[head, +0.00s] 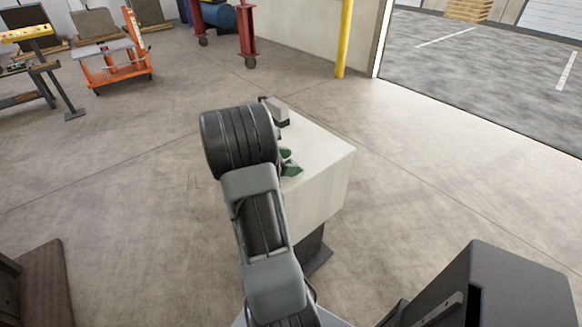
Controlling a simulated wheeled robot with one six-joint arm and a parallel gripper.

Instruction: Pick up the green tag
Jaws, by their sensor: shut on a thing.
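A green tag (291,169) shows on or just above the top of a pale block (325,158), close against the right side of my arm. A darker green part shows just above it, and I cannot tell if it belongs to the same tag. My arm covers the left part of the block and whatever lies under it. My gripper is hidden behind the thick dark joint of my arm, so its jaws and any contact with the tag do not show.
A small grey and black object (275,112) stands at the block's far edge. An orange cart (118,62) and a work stand (40,75) are at the back left. A yellow post (344,40) stands by the doorway. Open concrete floor surrounds the block.

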